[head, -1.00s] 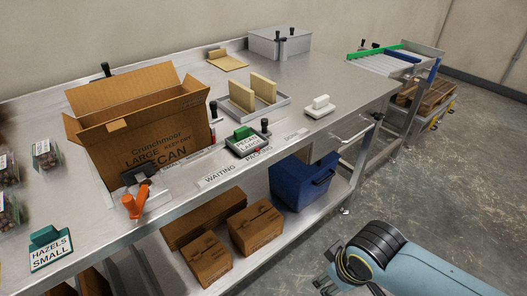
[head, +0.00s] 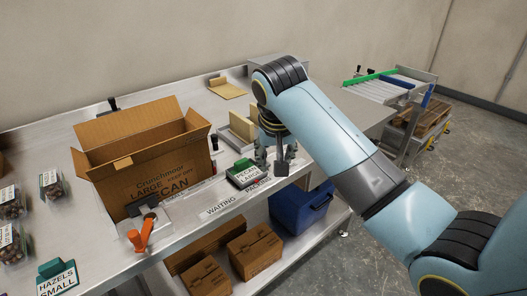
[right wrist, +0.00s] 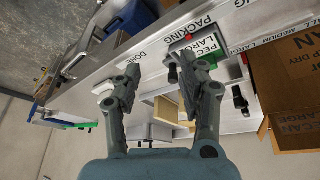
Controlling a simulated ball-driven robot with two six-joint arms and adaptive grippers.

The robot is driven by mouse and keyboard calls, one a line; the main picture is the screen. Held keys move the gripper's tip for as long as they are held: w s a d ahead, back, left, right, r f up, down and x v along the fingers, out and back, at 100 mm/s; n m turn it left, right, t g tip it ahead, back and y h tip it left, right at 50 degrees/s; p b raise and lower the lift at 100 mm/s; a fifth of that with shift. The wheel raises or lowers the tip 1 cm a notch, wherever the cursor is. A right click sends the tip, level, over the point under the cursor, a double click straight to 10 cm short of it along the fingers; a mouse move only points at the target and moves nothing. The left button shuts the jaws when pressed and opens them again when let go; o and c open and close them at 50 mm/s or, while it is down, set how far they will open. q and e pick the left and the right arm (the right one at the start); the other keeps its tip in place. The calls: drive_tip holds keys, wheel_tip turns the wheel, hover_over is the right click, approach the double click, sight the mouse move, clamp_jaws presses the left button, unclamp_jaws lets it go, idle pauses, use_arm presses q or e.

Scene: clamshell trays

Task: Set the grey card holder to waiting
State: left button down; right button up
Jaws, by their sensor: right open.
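The grey card holder (head: 243,175) carries a green-and-white PECAN LARGE card. It sits at the table's front edge, with its red mark beside the word PACKING on the label strip. The word WAITING (head: 222,204) lies to its left in the head view. In the right wrist view the holder's card (right wrist: 203,47) shows near the top. My right gripper (head: 276,160) is open, just right of the holder. In the right wrist view its spread fingers (right wrist: 158,68) have a dark knob (right wrist: 173,73) near the right fingertip. I cannot tell whether they touch. My left gripper is out of view.
A large open pecan carton (head: 150,165) stands left of the holder, with an orange-handled tool (head: 141,236) in front. A teal HAZELS SMALL card stand (head: 55,277) is at lower left. A blue bin (head: 300,208) is below. My right arm covers the table's right part.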

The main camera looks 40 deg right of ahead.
drive_tip(key=w+d+r+m, duration=0.1)
drive_tip(key=w+r+m, duration=0.15)
drive_tip(key=w, duration=0.45)
drive_tip(key=x, duration=0.6)
drive_tip(key=b+x, duration=0.1)
drive_tip(key=x, duration=0.3)
drive_tip(key=shift+d+r, duration=0.1)
drive_tip(key=shift+d, duration=0.2)
drive_tip(key=shift+s, duration=0.1)
clamp_jaws()
drive_tip(key=shift+a+n, duration=0.1)
drive_tip(key=shift+n, duration=0.15)
